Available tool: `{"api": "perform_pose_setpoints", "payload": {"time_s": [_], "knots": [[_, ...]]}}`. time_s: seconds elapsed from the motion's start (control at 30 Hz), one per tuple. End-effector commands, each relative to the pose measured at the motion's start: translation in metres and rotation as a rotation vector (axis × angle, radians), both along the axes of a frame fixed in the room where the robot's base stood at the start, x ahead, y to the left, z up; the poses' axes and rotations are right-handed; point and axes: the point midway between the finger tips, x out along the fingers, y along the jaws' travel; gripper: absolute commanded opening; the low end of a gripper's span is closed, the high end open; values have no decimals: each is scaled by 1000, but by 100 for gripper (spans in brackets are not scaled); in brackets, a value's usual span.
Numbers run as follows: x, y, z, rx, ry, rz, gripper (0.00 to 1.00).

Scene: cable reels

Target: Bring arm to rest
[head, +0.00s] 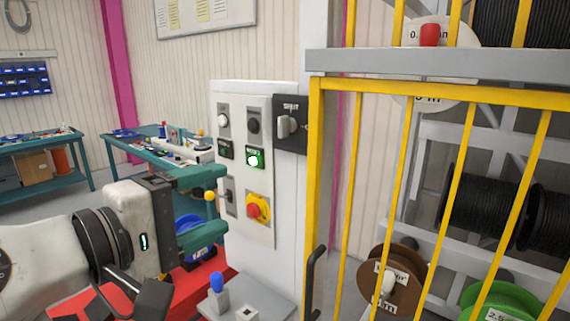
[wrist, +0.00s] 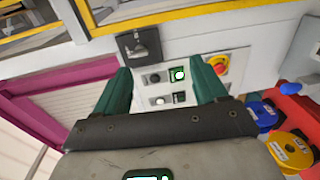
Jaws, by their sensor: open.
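My gripper (head: 222,200) is in the head view left of the control post (head: 285,190). Its two teal fingers are apart, with nothing seen between them. In the wrist view, my gripper (wrist: 162,78) points at the panel, and the buttons show between its fingers. I cannot tell the exact gap to the panel.
A yellow barred gate (head: 315,190) stands right of the post, with cable reels (head: 398,280) on racks behind it. A small grey shelf with a blue knob (head: 216,282) juts out below the panel. Teal workbenches (head: 150,150) stand at the back left.

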Motion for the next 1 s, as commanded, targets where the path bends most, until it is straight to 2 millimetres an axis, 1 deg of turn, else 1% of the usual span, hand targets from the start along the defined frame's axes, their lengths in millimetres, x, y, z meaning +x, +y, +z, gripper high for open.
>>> {"api": "perform_pose_setpoints", "payload": {"time_s": [0.03,0.13,0.27,0.33,0.37,0.47,0.5,0.57,0.6,0.67,0.7,0.77,0.8,0.87,0.9,0.97,1.0], "knots": [[5,-7,-11,10,16,-4,72],[13,-20,-33,38,47,-4,72],[23,-43,-70,88,98,-8,72],[28,-59,-94,121,130,-14,72],[31,-67,-106,139,147,-16,72],[35,-100,-153,213,208,-36,72],[35,-116,-174,249,236,-47,72],[33,-139,-207,308,277,-66,72],[30,-155,-227,349,303,-80,72],[23,-179,-259,413,341,-107,72],[17,-196,-280,460,366,-126,72],[4,-220,-310,530,401,-160,72],[-7,-237,-330,580,422,-187,72],[-25,-260,-359,656,452,-227,72],[-39,-275,-377,711,470,-258,72],[-64,-297,-403,792,496,-308,72],[-81,-310,-418,849,510,-342,72]]}}
